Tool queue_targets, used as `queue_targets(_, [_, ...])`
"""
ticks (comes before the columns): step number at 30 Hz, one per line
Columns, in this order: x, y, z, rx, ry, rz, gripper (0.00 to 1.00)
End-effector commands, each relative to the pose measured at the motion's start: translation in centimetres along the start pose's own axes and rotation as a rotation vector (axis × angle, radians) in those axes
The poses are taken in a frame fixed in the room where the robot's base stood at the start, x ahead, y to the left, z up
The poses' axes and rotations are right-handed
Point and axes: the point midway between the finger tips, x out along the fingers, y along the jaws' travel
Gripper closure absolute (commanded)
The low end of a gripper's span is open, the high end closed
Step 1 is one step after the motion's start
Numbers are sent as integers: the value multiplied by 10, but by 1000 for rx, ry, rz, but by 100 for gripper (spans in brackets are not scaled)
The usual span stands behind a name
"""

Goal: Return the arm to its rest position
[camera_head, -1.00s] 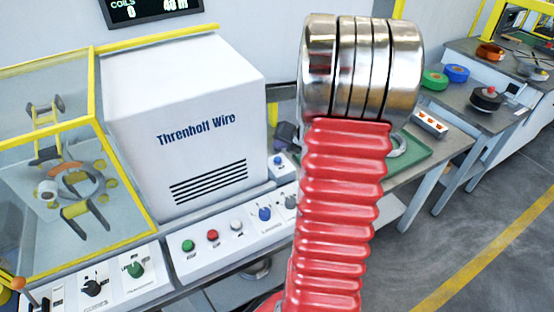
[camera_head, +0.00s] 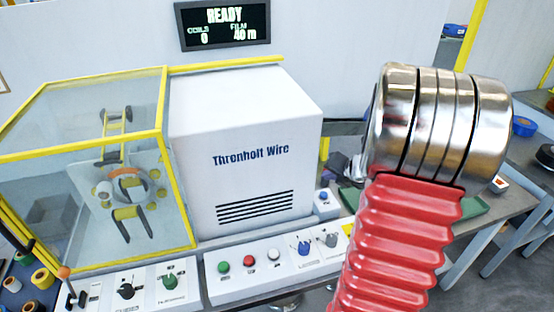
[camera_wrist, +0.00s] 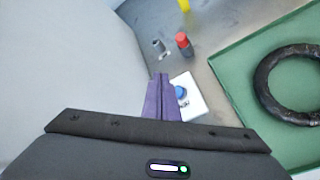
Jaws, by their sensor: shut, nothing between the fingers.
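My arm shows in the head view as a red ribbed sleeve with a polished metal joint, on the right side of the picture. The gripper itself is hidden in that view. In the wrist view my gripper (camera_wrist: 160,90) shows as purple fingers pressed together, shut and empty. Below the fingers is a white box with a blue button (camera_wrist: 181,92). They do not visibly hold anything. The arm hides part of the bench and the green tray behind it in the head view.
A white Threnholt Wire machine (camera_head: 248,150) stands left of my arm, with a yellow-framed guard (camera_head: 90,165) and a button panel (camera_head: 275,275). The screen (camera_head: 222,22) reads READY. A green tray (camera_wrist: 228,75) holds a black ring (camera_wrist: 264,88). A red-capped item (camera_wrist: 184,44) stands nearby.

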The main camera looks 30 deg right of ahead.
Motion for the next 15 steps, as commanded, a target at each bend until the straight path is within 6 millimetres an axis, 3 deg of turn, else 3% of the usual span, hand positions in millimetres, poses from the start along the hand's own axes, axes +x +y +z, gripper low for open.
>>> queue_targets(10, [0, -2, 1, 40, -4, -10, 100])
queue_targets(15, [-2, -27, 15, 235, -77, -97, 100])
